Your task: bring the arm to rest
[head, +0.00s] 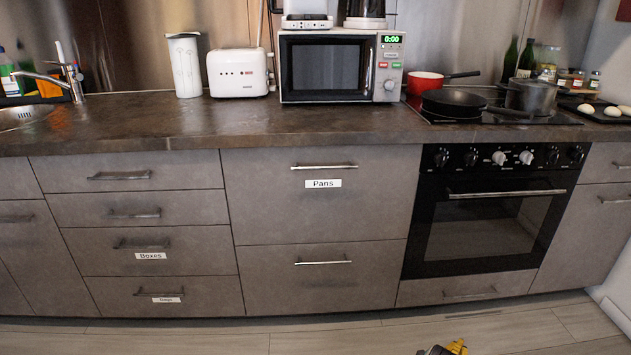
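A small yellow and dark piece of my arm, seemingly at or near my gripper (445,349), just shows at the bottom edge of the head view, right of centre. It appears low, in front of the floor and well apart from the cabinets. Its fingers cannot be made out, so whether they are open or shut is hidden. Nothing held can be seen.
The drawers, the large Pans drawer (322,205) and the black oven (492,215) are all shut. The counter (200,122) carries a microwave (338,68), a toaster (238,73) and pans. The floor (250,338) in front is clear.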

